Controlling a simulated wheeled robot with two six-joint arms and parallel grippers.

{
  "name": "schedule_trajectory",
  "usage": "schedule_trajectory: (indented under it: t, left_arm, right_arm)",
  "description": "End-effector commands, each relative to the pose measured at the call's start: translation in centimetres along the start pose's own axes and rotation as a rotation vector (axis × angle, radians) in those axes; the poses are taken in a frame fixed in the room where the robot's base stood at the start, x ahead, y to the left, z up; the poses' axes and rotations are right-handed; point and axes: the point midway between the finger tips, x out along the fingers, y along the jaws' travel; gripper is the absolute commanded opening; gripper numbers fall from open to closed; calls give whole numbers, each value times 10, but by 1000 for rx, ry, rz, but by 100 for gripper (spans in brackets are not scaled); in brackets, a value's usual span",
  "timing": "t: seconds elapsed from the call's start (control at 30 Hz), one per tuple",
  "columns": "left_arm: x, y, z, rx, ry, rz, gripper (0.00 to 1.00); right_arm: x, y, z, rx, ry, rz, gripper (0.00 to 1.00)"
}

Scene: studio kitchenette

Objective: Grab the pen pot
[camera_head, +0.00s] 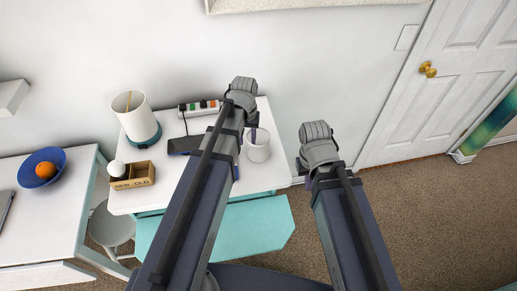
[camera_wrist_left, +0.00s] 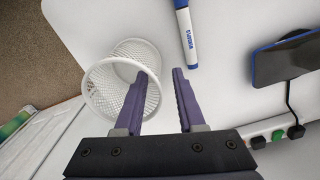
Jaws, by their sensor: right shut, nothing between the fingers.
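The pen pot is a white mesh cup (camera_head: 258,152), upright near the right end of the white desk in the head view. In the left wrist view the pot (camera_wrist_left: 104,92) is at the left, with its round rim towards the camera. My left gripper (camera_wrist_left: 160,78) is open. Its left finger overlaps the pot's right wall, and I cannot tell whether it is inside the pot or in front of it. The other finger is over bare desk. In the head view my left gripper (camera_head: 250,135) is beside the pot. My right gripper (camera_head: 308,168) is shut and empty, right of the desk; its fingers are mostly hidden.
A blue-capped marker (camera_wrist_left: 186,34) lies near the pot. A dark phone-like device (camera_head: 185,146), a power strip (camera_head: 200,107), a lamp (camera_head: 133,117) and a wooden box (camera_head: 133,177) share the desk. A blue bowl (camera_head: 55,157) holding an orange is further left. Open carpet is at right.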

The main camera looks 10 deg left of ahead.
Motion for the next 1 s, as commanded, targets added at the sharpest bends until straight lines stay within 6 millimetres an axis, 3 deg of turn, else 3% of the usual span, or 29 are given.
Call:
schedule_trajectory:
  t: [0.03, 0.23, 0.57, 0.9, 1.0]
  left_arm:
    - [12, 1, -1, 0, 0, 0, 39]
    - [37, 2, -2, 0, 0, 0, 39]
    - [39, 2, -2, 0, 0, 0, 39]
    - [39, 2, -2, 0, 0, 0, 2]
    - [39, 2, -2, 0, 0, 0, 0]
  right_arm:
    - [12, -1, -1, 0, 0, 0, 0]
    - [36, -4, -2, 0, 0, 0, 0]
    - [39, -4, -2, 0, 0, 0, 0]
    - [39, -4, -2, 0, 0, 0, 0]
    - [39, -4, -2, 0, 0, 0, 0]
